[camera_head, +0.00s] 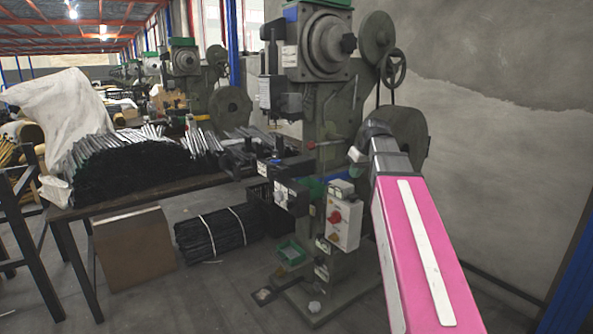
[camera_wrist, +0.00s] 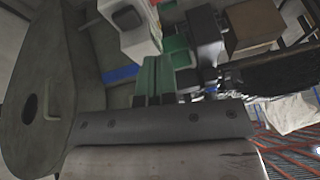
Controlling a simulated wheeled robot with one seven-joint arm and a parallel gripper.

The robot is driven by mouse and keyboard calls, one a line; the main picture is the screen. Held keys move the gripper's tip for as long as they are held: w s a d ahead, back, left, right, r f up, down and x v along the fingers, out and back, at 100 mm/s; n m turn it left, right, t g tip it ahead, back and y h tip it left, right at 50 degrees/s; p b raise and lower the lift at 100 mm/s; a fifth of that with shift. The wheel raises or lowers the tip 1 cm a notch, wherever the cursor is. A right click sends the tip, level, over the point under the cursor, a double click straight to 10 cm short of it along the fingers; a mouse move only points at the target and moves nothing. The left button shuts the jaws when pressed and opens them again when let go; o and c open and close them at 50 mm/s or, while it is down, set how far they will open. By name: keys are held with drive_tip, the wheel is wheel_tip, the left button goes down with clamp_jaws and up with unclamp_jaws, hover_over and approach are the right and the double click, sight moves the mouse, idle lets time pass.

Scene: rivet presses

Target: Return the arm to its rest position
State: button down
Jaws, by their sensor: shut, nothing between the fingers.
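My arm, with a pink and white link (camera_head: 421,255), reaches up from the lower right in the head view. Its dark grey end (camera_head: 378,135) is in front of the rivet press (camera_head: 330,100), by its lower wheel. In the wrist view my gripper (camera_wrist: 156,72) shows as two narrow parts side by side above a grey plate with screws. It is shut and holds nothing. Whether my arm touches the press cannot be told.
A control box with a red knob (camera_head: 343,216) is on the press, left of my arm. A table (camera_head: 150,190) with a heap of dark rods (camera_head: 125,165) stands at left. A bare wall (camera_head: 490,130) is at right. Some floor is clear at front left.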

drive_tip(key=s+f+m+g+h, duration=0.1)
drive_tip(key=s+f, duration=0.4)
drive_tip(key=f, duration=0.7)
drive_tip(key=s+a+f+m+g+h, duration=0.1)
drive_tip(key=s+f, duration=0.5)
drive_tip(key=f, duration=0.7)
drive_tip(key=s+f+m+g, duration=0.1)
drive_tip(key=s+f+m, duration=0.2)
drive_tip(key=f, duration=1)
drive_tip(key=s, duration=0.2)
drive_tip(key=shift+s+a+f+g+h, duration=0.15)
drive_tip(key=shift+s+a+g+h, duration=0.15)
drive_tip(key=shift+h, duration=0.1)
drive_tip(key=c, duration=1.8)
unclamp_jaws()
